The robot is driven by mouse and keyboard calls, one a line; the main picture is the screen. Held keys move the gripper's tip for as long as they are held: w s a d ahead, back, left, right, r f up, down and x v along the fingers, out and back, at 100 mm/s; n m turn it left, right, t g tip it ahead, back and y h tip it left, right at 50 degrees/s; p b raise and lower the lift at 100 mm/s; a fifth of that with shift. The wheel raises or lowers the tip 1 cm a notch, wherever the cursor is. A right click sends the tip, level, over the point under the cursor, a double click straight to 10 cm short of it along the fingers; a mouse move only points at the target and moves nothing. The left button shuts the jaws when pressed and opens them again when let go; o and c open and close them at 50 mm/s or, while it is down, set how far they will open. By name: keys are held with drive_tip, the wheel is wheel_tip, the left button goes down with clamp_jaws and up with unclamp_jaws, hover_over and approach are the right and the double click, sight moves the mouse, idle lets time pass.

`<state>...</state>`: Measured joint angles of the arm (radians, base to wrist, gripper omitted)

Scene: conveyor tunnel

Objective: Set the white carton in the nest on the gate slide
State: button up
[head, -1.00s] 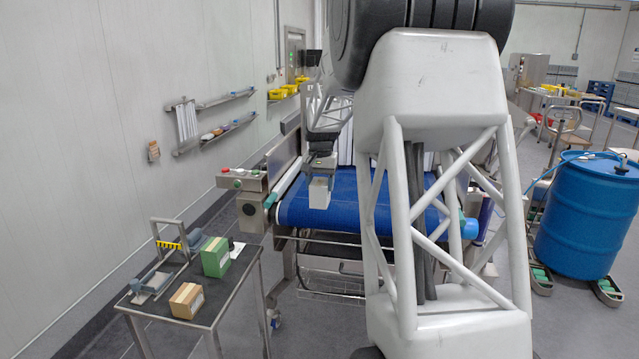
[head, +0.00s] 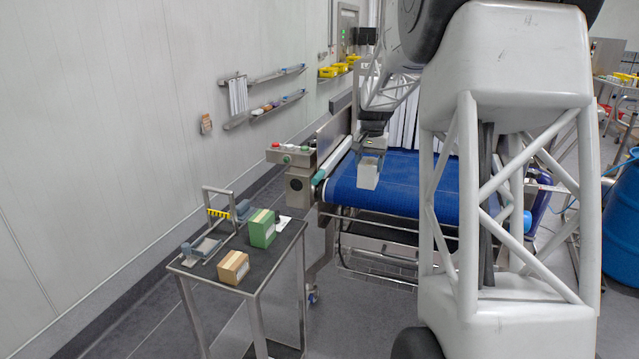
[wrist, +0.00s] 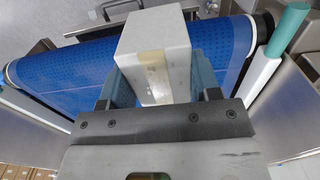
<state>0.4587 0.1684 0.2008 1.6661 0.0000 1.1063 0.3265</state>
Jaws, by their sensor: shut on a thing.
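The white carton (head: 368,174) is held by my gripper (head: 372,150) at the near left part of the blue conveyor belt. In the wrist view the carton (wrist: 157,52) sits between the two blue-grey fingers (wrist: 162,85), with a tan strip down its near face. I cannot tell whether its bottom touches the belt. A gate frame (head: 207,196) with a yellow and black striped bar stands on the small side table, with a grey slide part (head: 204,248) in front of it. The nest is too small to make out clearly.
A green carton (head: 262,229) and a tan carton (head: 233,267) stand on the dark-topped side table (head: 262,287), right of the gate. The blue belt (head: 420,178) is otherwise clear where visible. A button box (head: 291,153) stands at its left end. A blue drum (head: 622,225) is far right.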

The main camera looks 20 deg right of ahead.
idle(0.8)
drive_tip(key=w+a, duration=0.3)
drive_tip(key=a, duration=1)
drive_tip(key=w+a, duration=0.4)
drive_tip(key=a, duration=1)
drive_tip(key=w+a, duration=0.3)
drive_tip(key=a, duration=1)
drive_tip(key=w+a+f, duration=0.1)
drive_tip(key=a+f, duration=0.6)
drive_tip(key=a, duration=0.3)
drive_tip(key=shift+f, duration=0.3)
drive_tip(key=shift+f, duration=2.55)
drive_tip(key=shift+f, duration=1.6)
